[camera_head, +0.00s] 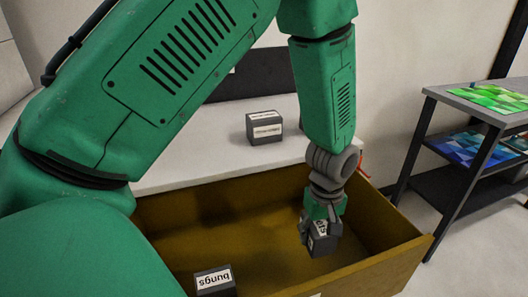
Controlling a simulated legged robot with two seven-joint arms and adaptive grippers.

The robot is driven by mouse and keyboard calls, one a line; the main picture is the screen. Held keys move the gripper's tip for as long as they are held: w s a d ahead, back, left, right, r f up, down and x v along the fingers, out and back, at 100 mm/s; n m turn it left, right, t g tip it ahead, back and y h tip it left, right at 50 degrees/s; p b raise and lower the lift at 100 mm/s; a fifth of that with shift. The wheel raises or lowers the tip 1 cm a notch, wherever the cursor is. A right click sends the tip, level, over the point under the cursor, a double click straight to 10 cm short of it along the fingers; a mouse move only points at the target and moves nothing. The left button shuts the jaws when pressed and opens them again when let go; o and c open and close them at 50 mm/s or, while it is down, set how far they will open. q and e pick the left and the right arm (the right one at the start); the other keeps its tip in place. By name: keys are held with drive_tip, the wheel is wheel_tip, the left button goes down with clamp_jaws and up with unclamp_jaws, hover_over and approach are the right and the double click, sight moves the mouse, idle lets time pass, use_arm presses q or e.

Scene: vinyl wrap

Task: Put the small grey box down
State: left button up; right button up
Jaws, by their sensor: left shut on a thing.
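My left gripper (322,212) points down over the right part of an open brown box (415,243). It is shut on a small grey box (322,245) with a white label. The held box hangs tilted within the brown box's outline; I cannot tell whether it touches the bottom. A second small grey box (264,127) with a white label sits on the white surface behind. A third grey box (215,283), labelled "bungs", shows at the bottom left of the brown box. My right gripper is not in view.
The white surface (215,155) lies behind the brown box, with free room around the grey box on it. A dark-framed shelf unit (465,95) with colourful sheets stands at the right. My green left arm hides much of the left side.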

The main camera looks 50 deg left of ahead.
use_arm(q)
drive_tip(key=shift+w+f+n, duration=0.15)
drive_tip(key=shift+f+n, duration=0.1)
drive_tip(key=shift+n, duration=0.35)
drive_tip(key=b, duration=0.1)
hover_over(310, 266)
wheel_tip(310, 266, down, 6)
drive_tip(key=shift+a+f, duration=0.15)
drive_tip(key=f, duration=0.1)
drive_tip(key=f+b, duration=0.1)
drive_tip(key=f, duration=0.1)
drive_tip(key=shift+d+f, duration=0.25)
drive_tip(key=shift+f, duration=0.15)
drive_tip(key=shift+a, duration=0.1)
drive_tip(key=o, duration=1.3)
